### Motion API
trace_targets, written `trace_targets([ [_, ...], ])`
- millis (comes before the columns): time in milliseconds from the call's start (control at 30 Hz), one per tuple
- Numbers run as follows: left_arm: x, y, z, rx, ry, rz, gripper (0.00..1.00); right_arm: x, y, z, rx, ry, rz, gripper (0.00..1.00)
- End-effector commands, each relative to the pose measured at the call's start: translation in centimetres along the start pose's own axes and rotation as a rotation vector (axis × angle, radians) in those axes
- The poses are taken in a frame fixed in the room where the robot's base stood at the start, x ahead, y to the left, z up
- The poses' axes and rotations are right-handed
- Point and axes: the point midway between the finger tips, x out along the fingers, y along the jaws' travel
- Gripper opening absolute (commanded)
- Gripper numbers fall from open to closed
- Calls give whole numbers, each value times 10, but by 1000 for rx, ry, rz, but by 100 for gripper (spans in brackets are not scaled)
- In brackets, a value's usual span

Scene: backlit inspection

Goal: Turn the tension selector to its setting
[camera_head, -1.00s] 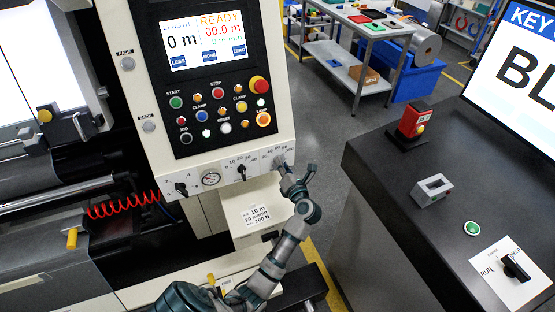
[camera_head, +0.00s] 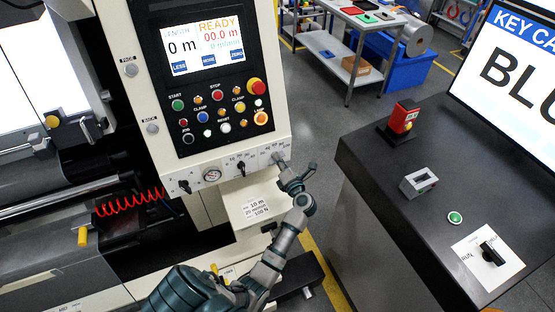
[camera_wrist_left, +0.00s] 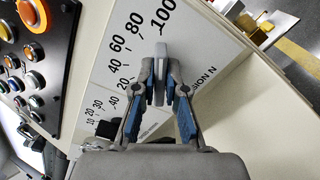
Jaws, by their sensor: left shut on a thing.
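The tension selector (camera_wrist_left: 160,72) is a grey bar knob on the cream panel, with a printed scale up to 100 and the partly hidden word TENSION N. In the left wrist view its upper end points toward the 100. In the head view the selector (camera_head: 277,158) sits at the panel's lower right corner. My left gripper (camera_wrist_left: 159,88) is shut on the selector, with a blue-padded finger on each side. In the head view my left gripper (camera_head: 284,169) partly covers the knob. A card (camera_head: 257,209) below reads 10 m, 20 m/min, 100 N. My right gripper is not in view.
Other dark knobs (camera_head: 240,169) and a gauge (camera_head: 212,175) share the panel strip. Push buttons (camera_head: 222,110) and a READY screen (camera_head: 200,47) are above. A dark desk (camera_head: 395,190) with a red box (camera_head: 403,117) and a switch stands at right. Floor shows between machine and desk.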

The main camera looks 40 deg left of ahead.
Motion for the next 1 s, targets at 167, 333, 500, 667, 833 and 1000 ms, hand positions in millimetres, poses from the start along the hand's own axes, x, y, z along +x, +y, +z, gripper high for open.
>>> trace_targets([
  [167, -3, -1, 6, -2, -15, -4, 0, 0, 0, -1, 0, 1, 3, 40],
  [333, -2, -1, 5, -2, -12, -5, 36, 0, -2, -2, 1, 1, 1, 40],
  [500, 0, -1, 2, -2, -7, -5, 36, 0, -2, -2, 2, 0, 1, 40],
  [667, -3, -1, 0, -3, -5, -5, 36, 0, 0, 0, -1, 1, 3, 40],
  [833, -30, -3, 0, -3, -5, -9, 36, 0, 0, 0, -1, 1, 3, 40],
  [1000, -69, -4, 1, -2, -5, -9, 36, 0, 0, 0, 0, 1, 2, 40],
])
